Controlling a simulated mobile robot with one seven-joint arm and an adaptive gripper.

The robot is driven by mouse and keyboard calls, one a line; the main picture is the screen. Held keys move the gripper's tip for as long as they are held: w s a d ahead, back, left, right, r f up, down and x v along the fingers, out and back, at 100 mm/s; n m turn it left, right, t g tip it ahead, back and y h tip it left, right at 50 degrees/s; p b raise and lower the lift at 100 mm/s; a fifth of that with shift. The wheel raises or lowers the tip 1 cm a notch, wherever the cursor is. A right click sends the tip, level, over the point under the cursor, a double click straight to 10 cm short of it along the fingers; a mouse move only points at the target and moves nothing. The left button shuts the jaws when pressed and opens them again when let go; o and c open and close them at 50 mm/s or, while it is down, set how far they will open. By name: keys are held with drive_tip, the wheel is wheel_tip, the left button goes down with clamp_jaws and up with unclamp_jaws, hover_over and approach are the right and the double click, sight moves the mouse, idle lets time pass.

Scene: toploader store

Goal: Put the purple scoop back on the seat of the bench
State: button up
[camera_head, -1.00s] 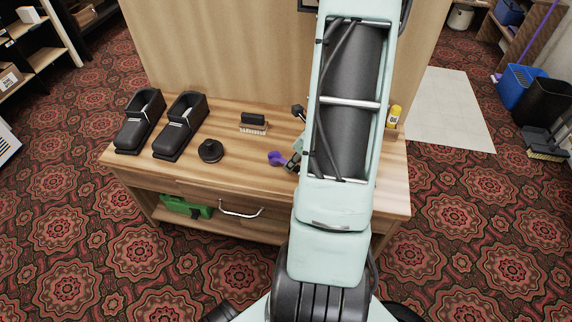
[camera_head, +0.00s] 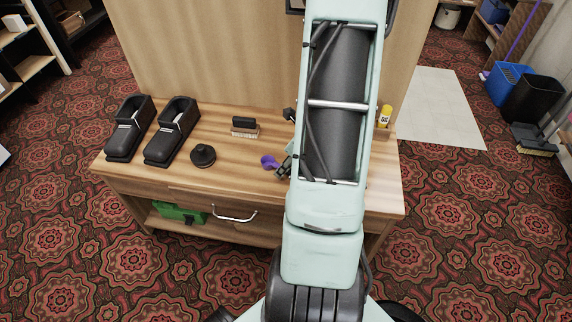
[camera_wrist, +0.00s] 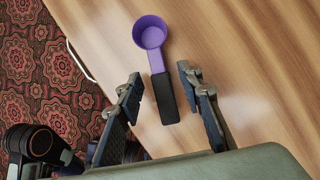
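The purple scoop (camera_head: 269,161) shows on or just over the wooden bench top (camera_head: 240,178), left of my arm. In the wrist view its round purple cup (camera_wrist: 150,32) points away from me, and its black handle (camera_wrist: 165,98) runs back between my fingers. My gripper (camera_wrist: 159,76) is open, with one finger on each side of the handle and a gap on both sides. In the head view my arm hides most of the gripper. I cannot tell how high the fingers are above the wood.
Two black shoe-shaped devices (camera_head: 129,128) (camera_head: 172,131), a black round object (camera_head: 203,155) and a brush (camera_head: 244,127) stand on the bench. A yellow bottle (camera_head: 384,116) is at its right end. A tall wooden panel (camera_head: 200,60) rises behind. A green case (camera_head: 180,212) lies below.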

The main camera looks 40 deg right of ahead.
drive_tip(key=p+v, duration=0.5)
drive_tip(key=v, duration=0.7)
